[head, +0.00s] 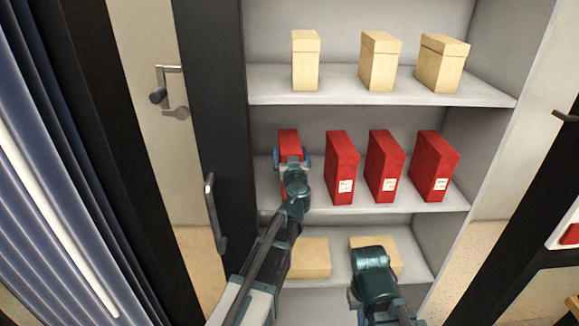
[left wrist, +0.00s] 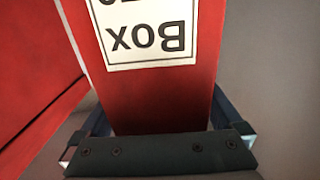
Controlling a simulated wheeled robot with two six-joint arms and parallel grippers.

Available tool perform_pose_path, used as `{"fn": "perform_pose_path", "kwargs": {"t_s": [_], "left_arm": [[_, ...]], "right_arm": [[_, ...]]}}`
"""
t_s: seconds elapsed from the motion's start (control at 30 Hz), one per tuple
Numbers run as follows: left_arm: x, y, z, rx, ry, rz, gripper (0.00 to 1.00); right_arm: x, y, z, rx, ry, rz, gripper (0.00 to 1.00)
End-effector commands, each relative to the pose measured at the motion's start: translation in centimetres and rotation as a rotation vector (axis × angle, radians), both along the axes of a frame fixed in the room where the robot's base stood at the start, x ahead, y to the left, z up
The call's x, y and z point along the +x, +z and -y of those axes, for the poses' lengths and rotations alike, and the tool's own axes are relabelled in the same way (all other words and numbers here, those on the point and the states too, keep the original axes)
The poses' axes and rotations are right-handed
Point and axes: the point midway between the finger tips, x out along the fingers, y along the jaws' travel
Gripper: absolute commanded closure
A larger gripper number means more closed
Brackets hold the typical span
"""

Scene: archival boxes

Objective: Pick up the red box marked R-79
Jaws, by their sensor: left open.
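The leftmost red box (head: 288,139) stands upright on the middle shelf, partly hidden behind my left gripper (head: 291,161). In the left wrist view this red box (left wrist: 160,98) fills the middle, with a white label (left wrist: 148,30) that reads "Box" upside down. The number on the label is cut off by the frame edge, so I cannot read it fully. My left gripper is open, with one finger on each side of the box. My right gripper (head: 368,278) is low in front of the bottom shelf; its jaws cannot be made out.
Three more red boxes (head: 342,165) with white labels stand to the right on the same shelf (head: 400,205). Three cream boxes (head: 305,60) stand on the shelf above. Tan boxes (head: 310,258) lie on the bottom shelf. A dark door with a handle (head: 213,210) is at the left.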

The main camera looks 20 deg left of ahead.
Motion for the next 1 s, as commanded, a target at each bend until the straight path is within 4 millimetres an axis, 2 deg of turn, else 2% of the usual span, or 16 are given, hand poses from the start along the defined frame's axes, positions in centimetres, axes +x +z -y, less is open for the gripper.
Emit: {"fn": "perform_pose_path", "kwargs": {"t_s": [0.1,0.67,1.0], "left_arm": [[-0.1,0.0,0.01,0.0,0.0,0.0,0.0],[-0.13,0.0,0.02,0.0,0.001,0.0,1.0],[-0.14,0.07,0.01,0.0,0.001,0.0,1.0]], "right_arm": [[-0.01,0.0,0.0,0.0,0.0,0.0,1.0],[0.0,0.0,0.0,0.0,0.0,0.0,1.0],[0.0,0.07,0.01,0.0,0.0,0.0,1.0]]}}
